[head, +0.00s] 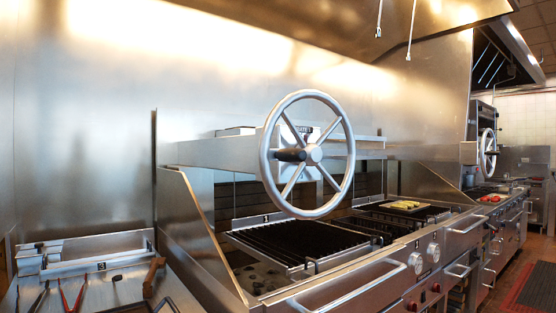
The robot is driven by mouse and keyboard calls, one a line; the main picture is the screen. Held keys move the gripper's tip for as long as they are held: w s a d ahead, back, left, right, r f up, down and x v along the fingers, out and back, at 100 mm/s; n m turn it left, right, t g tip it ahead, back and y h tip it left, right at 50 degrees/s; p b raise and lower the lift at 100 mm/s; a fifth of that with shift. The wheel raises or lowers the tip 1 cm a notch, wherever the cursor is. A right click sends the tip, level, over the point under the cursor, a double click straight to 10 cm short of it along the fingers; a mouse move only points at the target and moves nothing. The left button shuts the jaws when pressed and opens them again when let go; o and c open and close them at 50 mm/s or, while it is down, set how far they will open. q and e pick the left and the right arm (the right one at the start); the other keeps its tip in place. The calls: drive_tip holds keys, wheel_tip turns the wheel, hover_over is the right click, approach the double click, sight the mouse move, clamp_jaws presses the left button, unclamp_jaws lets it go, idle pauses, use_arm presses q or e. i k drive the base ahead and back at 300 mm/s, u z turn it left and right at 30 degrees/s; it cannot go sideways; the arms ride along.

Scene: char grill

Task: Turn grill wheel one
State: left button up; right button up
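A large silver spoked wheel (314,155) stands upright in the middle of the head view, in front of a horizontal steel beam (225,152) above the near grill. A black handle (290,155) sticks out from it, at left of the hub. A second, similar wheel (488,154) shows farther off at the right. Neither of my grippers is in view, and nothing touches either wheel.
Below the near wheel lies a black grill grate (303,241). Yellow food (401,205) lies on a flat surface behind it. A steel tray with red-handled tongs (72,296) is at lower left. Knobs (415,262) and bar handles line the front. Open floor shows at right.

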sight(306, 154)
drive_tip(key=u, duration=0.2)
drive_tip(key=k, duration=0.25)
drive_tip(key=u, duration=3.3)
drive_tip(key=i, duration=0.15)
drive_tip(key=z, duration=2.65)
drive_tip(key=i, duration=0.85)
drive_tip(key=z, duration=0.8)
